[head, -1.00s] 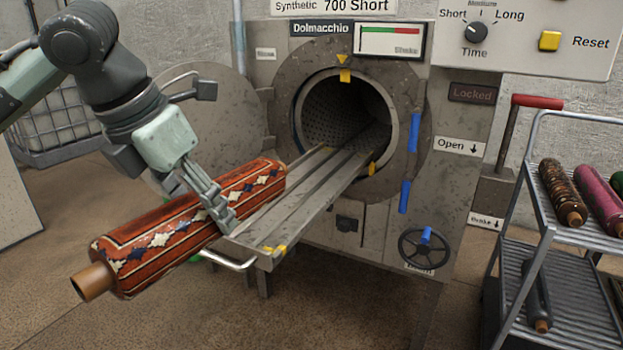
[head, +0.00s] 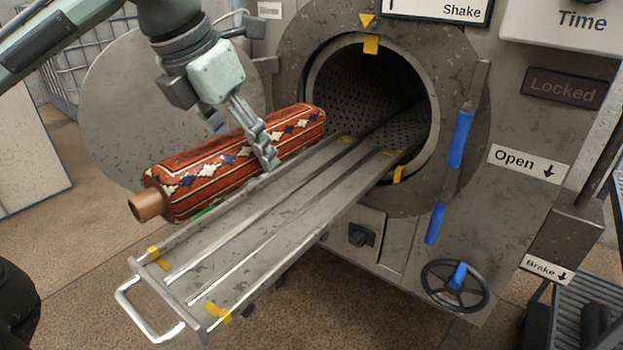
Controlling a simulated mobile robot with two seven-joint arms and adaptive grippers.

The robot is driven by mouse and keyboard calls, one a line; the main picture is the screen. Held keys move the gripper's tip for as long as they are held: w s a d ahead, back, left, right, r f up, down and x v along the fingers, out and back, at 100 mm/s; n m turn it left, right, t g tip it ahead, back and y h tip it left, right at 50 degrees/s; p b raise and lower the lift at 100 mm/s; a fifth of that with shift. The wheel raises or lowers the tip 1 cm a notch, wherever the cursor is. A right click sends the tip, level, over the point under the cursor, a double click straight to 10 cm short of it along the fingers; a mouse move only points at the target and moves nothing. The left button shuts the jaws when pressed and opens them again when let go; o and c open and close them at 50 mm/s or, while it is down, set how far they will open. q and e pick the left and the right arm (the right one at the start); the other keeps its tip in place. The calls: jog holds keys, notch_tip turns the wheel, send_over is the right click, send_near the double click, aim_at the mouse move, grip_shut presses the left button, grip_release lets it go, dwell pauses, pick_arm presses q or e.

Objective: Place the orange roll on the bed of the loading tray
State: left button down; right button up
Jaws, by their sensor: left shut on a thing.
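The orange roll (head: 200,172) is a patterned rolled rug with a brown core end showing at its lower left. My left gripper (head: 258,148) is shut around the roll near its middle, with one finger in front and the other mostly hidden behind. The loading tray (head: 225,268) is a long grey ribbed bed that runs out of the round drum opening. The roll lies roughly along the tray's left edge, partly in front of that edge in the picture. I cannot tell whether it touches the tray. My right gripper is not in view.
The drum opening (head: 368,105) is open at the tray's far end. Its round door (head: 130,95) stands swung out behind the roll. Blue handles (head: 460,140) and a handwheel (head: 455,285) stick out at right. The tray's bed is clear.

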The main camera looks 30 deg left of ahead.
aim_at(273, 119)
pick_arm(q)
jog(key=w+f, duration=0.1)
jog(key=w, duration=0.2)
jog(key=w+f+p, duration=0.1)
jog(key=shift+w+d+f, duration=0.35)
jog(key=w+f, duration=0.1)
jog(key=w, duration=0.1)
jog(key=w+f, duration=0.1)
jog(key=w, duration=0.1)
jog(key=w+f, duration=0.1)
jog(key=w, duration=0.1)
jog(key=shift+d+f, duration=0.2)
jog(key=shift+f, duration=0.15)
jog(key=shift+w+f, duration=0.15)
jog(key=shift+f, duration=1.9)
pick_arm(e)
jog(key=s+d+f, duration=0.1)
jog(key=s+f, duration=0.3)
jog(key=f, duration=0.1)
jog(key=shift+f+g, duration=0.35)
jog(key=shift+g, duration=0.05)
pick_arm(q)
jog(key=shift+c, duration=2.4)
grip_release()
jog(key=shift+f, duration=0.2)
jog(key=shift+r, duration=0.1)
jog(key=v, duration=1.1)
jog(key=shift+r, duration=0.15)
jog(key=shift+s+r, duration=0.25)
jog(key=shift+r, duration=0.15)
